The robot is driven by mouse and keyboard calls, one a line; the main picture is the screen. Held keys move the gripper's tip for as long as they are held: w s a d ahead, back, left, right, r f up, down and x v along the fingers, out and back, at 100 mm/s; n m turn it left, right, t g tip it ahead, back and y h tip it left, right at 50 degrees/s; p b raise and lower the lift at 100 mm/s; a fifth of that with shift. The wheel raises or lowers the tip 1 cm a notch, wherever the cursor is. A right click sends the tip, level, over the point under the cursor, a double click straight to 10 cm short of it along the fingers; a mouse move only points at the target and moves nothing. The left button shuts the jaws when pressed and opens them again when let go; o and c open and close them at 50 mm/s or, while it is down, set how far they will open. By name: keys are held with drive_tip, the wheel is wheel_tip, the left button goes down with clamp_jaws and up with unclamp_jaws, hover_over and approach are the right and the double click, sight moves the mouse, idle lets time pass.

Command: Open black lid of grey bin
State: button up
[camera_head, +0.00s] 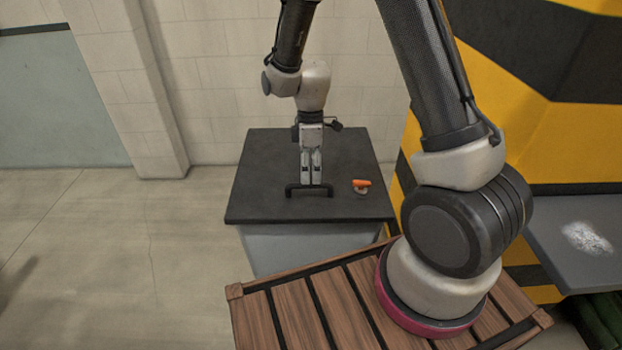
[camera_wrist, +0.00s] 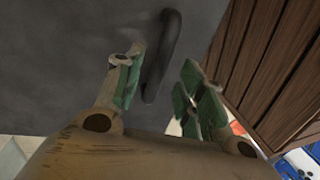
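The grey bin (camera_head: 290,248) stands against the wall with its flat black lid (camera_head: 265,165) lying level on top. A black bar handle (camera_head: 291,190) is near the lid's front edge. My gripper (camera_head: 311,182) points down at the middle of the handle. In the wrist view the handle (camera_wrist: 168,50) shows between the two separated fingers of my gripper (camera_wrist: 160,90), nearer the left one. The gripper looks open, and I cannot tell whether a finger touches the handle. The fingers hide part of the handle in the head view.
A small orange-topped object (camera_head: 361,184) lies on the lid right of the handle. A slatted wooden surface (camera_head: 300,310) is in front of the bin. A yellow-and-black striped panel (camera_head: 560,140) and a grey surface (camera_head: 560,220) are at the right. Open floor (camera_head: 90,260) lies to the left.

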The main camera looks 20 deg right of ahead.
drive_tip(key=shift+s+a+f, duration=0.1)
drive_tip(key=shift+s+f, duration=0.05)
drive_tip(key=shift+f, duration=0.55)
drive_tip(key=shift+s+f, duration=0.1)
drive_tip(key=shift+f, duration=0.6)
clamp_jaws()
drive_tip(key=shift+r, duration=0.15)
